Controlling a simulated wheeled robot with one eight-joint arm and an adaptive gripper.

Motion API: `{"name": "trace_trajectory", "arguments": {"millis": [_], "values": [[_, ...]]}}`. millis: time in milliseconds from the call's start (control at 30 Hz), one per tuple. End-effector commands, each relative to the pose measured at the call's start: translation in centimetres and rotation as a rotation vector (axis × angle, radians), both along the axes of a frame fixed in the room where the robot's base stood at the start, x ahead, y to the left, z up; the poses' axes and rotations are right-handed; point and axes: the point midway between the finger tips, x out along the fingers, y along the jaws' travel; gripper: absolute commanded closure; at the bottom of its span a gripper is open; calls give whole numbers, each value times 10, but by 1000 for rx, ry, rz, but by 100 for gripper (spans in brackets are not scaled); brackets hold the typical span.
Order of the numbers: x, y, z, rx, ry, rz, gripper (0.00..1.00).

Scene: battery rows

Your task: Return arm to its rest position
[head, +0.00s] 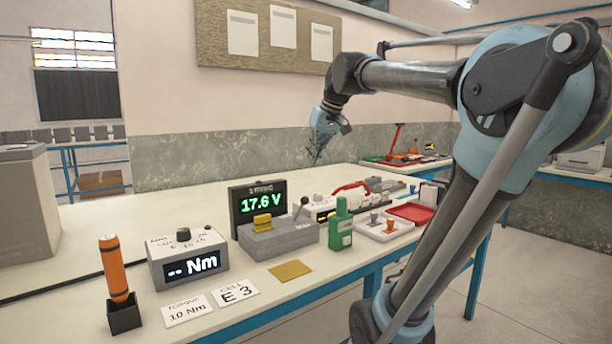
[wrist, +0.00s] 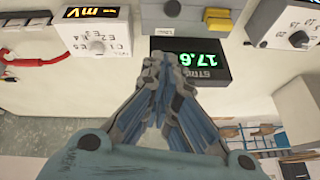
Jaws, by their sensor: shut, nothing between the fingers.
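My gripper (head: 316,152) hangs from my raised arm above the far side of the bench in the head view, pointing down. In the wrist view my gripper (wrist: 165,62) has its fingers together with nothing between them. The display reading 17.6 V (head: 258,204) stands on the bench below and to the left of it in the head view. It also shows in the wrist view, where the fingertips overlap the display (wrist: 205,70) in the picture. My gripper appears clear of the bench and the things on it.
The bench (head: 140,213) carries a torque meter (head: 187,258), an orange-handled tool in a black holder (head: 117,280), a green bottle (head: 341,225), a red tray (head: 411,213) and a meter with a red lead (head: 322,208). A pinboard (head: 267,35) hangs on the wall behind. The back left of the bench is clear.

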Motion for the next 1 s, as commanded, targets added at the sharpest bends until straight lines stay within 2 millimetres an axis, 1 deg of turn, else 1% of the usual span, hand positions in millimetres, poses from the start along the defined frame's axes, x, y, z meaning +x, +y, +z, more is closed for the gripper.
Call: {"name": "trace_trajectory", "arguments": {"millis": [67,167,200,267,300,367,400,467,500,567,600,700,800,833,900,1000], "values": [[-10,-8,-15,-9,9,-17,100],[-32,-25,-51,-28,35,-55,100],[-42,-33,-68,-39,46,-75,100],[-61,-46,-97,-54,65,-107,100],[-73,-54,-116,-65,78,-128,100],[-92,-66,-146,-80,98,-161,100],[-104,-74,-165,-91,110,-184,100],[-124,-85,-195,-106,130,-218,100],[-137,-92,-215,-118,142,-241,100],[-156,-101,-244,-132,160,-273,100],[-168,-107,-262,-142,172,-295,100],[-194,-119,-301,-163,196,-341,100],[-213,-126,-329,-177,212,-374,100],[-217,-128,-335,-181,216,-381,100],[-225,-131,-345,-187,224,-393,100],[-229,-132,-351,-190,228,-401,100]]}}
